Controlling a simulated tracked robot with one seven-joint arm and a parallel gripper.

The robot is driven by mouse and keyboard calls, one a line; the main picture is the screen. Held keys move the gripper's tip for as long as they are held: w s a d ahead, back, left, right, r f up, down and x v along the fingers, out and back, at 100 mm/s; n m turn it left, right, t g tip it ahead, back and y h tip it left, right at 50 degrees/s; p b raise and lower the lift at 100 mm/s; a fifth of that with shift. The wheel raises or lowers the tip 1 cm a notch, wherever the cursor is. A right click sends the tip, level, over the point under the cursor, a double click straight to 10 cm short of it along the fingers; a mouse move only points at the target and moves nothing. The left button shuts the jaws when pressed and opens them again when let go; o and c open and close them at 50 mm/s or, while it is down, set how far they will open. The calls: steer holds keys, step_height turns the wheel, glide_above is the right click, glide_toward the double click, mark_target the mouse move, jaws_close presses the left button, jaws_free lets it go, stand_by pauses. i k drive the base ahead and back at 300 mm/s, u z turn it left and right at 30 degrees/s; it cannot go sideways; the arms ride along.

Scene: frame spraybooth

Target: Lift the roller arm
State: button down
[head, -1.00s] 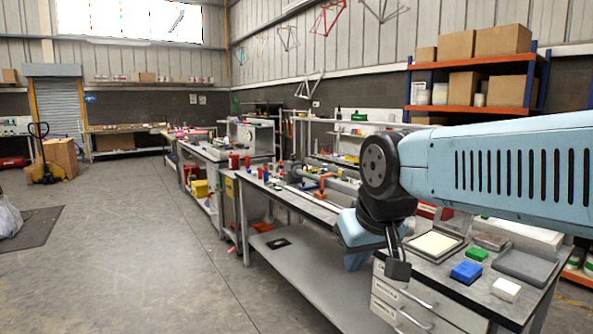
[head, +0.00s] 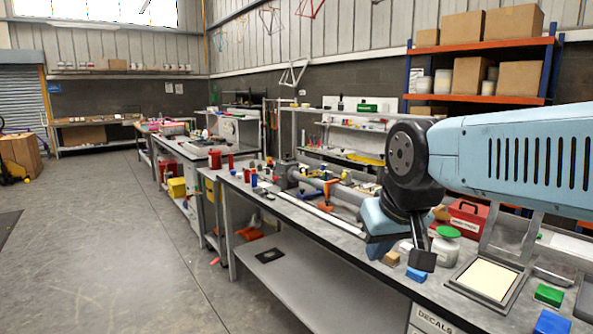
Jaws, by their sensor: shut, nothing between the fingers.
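My gripper (head: 422,260) is at the dark end of my arm, in front of the bench at right of centre. It is shut and empty. A grey tubular piece (head: 345,192) lies along the bench, with an orange clamp-like part (head: 328,194) on it. I cannot tell for certain whether this is the roller arm. My arm hides the bench part behind it. The gripper looks apart from the tube, nearer to me and to its right.
The long grey bench (head: 295,216) runs away to the left. Near my gripper are a green-lidded jar (head: 446,246), a blue block (head: 416,275) and a framed cream pad (head: 489,278). Red cups (head: 215,158) stand farther left. The floor (head: 120,250) at left is open.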

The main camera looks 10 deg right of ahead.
mark_target(310, 173)
steer(key=u, duration=0.1)
steer(key=i, duration=1.15)
steer(key=u, duration=0.35)
steer(key=i, duration=0.7)
steer(key=u, duration=0.25)
